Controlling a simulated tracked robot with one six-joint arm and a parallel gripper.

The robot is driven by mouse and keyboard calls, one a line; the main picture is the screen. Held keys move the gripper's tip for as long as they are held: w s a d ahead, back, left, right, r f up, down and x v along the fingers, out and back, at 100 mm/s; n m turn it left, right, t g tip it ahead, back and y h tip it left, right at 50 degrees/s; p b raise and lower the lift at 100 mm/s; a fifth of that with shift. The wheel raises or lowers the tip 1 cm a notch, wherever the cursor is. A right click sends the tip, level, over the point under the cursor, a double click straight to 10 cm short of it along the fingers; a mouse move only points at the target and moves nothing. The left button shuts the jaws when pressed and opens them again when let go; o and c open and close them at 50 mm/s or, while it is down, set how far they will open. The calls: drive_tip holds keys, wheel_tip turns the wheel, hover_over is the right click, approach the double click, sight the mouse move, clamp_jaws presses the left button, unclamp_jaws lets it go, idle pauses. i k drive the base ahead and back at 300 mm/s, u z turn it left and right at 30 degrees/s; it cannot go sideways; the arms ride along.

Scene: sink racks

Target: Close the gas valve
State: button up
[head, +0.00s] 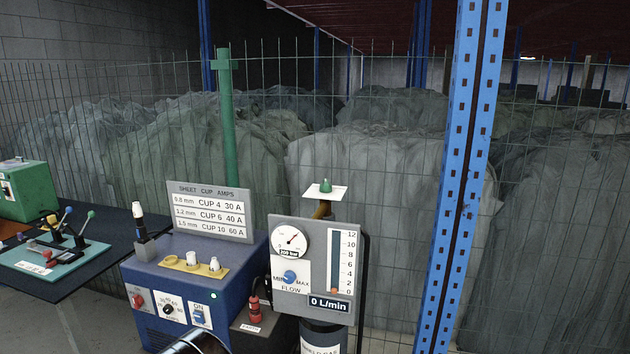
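A gas bottle labelled "SHIELD GAS" (322,341) stands at the bottom centre, mostly hidden behind a grey flow panel (316,222). Above the panel, a small green knob (326,185) sits on a white plate over a brass-coloured neck; it looks like the gas valve. Whether it is open or closed cannot be told. The panel carries a round pressure gauge (291,239), a blue flow knob (290,277) and a 0 to 12 scale with its orange marker at the bottom. The display (329,305) reads 0 L/min.
A blue welding machine (190,275) with switches and a settings sign (209,211) stands left of the panel. A dark table (75,285) with a teal lever board is further left. A blue post (463,180) rises at right. A wire fence stands behind.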

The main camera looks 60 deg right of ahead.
sight(325, 188)
drive_tip(key=z, duration=0.35)
drive_tip(key=i, duration=0.85)
drive_tip(key=z, duration=0.35)
